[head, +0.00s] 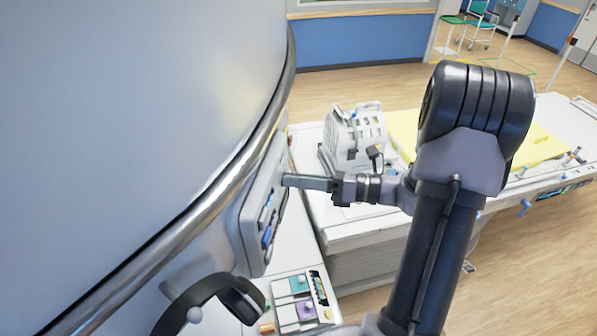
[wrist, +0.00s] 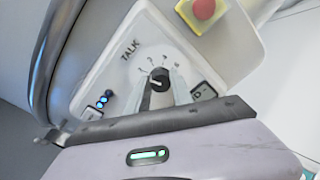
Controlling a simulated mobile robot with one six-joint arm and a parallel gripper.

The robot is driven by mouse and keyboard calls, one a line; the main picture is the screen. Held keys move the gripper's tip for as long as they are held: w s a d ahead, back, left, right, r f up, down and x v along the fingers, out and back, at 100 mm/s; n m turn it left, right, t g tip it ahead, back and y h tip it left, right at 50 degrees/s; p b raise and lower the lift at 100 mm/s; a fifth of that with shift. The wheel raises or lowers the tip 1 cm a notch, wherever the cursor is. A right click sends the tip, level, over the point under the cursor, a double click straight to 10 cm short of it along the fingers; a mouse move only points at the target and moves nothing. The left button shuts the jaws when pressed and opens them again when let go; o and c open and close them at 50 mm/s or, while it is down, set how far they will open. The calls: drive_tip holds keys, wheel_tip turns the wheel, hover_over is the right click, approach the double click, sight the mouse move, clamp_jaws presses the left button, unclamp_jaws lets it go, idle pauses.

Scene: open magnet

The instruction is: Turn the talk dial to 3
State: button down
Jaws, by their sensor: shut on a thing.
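The talk dial (wrist: 159,76) is a small black knob on a white control panel (wrist: 110,75), under the printed word TALK and an arc of numbers. My gripper (wrist: 158,92) is shut on the dial, with one finger on each side of it. A short pale mark shows on the knob, but I cannot tell for sure which number it points to. In the head view my gripper (head: 290,180) reaches left to the panel (head: 250,222), seen edge-on; the dial is hidden there.
Headphones (head: 238,298) hang below the panel. A white coil unit (head: 350,135) and the patient table (head: 360,228) stand to the right.

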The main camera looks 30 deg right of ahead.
drive_tip(key=shift+f+m+g+y+p, duration=0.1)
drive_tip(key=shift+m+g+y+p, duration=0.2)
drive_tip(key=shift+m+p, duration=2.3)
drive_tip(key=shift+m+b, duration=0.85)
drive_tip(key=shift+m, duration=0.35)
drive_tip(key=c, duration=1.1)
unclamp_jaws()
drive_tip(key=shift+d, duration=0.1)
drive_tip(key=b+v, duration=0.4)
drive_tip(key=v, duration=1.3)
drive_tip(key=shift+s+d+b, duration=0.1)
drive_tip(key=shift+s+b, duration=0.1)
drive_tip(key=shift+b, duration=0.15)
